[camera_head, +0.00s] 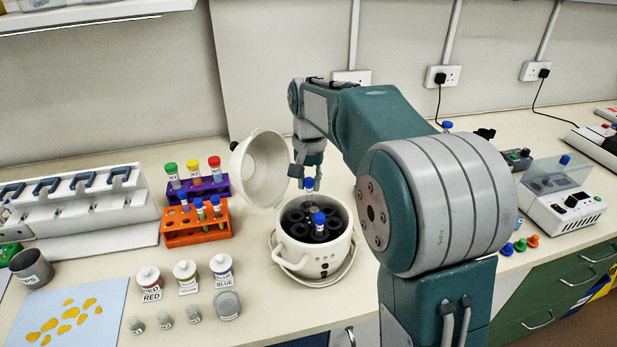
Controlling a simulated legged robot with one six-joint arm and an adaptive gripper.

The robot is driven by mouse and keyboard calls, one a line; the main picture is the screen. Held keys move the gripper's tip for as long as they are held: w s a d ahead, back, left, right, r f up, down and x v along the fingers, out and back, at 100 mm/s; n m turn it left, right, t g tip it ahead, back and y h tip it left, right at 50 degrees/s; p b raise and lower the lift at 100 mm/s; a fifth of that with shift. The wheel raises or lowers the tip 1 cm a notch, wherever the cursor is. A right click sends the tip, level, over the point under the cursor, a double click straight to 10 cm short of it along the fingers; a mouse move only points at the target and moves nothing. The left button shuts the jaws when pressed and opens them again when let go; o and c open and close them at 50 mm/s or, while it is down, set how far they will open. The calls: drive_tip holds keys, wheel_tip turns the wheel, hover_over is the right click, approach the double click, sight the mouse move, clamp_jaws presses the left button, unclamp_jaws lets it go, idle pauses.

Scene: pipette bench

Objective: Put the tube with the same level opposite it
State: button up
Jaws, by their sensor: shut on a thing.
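A small white centrifuge (284,251) stands open on the bench, its round lid (257,170) tilted back to the left. Its dark rotor (296,217) has several holes. A blue-capped tube (319,219) sits in the rotor towards the front. My gripper (309,174) is shut on another blue-capped tube (309,185), upright over the far part of the rotor; whether its lower end is inside a hole is hard to tell. The liquid levels are too small to read.
A purple rack (221,188) behind the orange one holds green-, yellow- and red-capped tubes. Labelled jars (186,275) stand at front left. A pipette stand (85,205) is far left, and a white device with a clear cover (568,208) is at right.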

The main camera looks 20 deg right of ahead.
idle(0.3)
drive_tip(key=o, duration=0.9)
wheel_tip(320, 180, up, 12)
drive_tip(key=shift+f, duration=0.1)
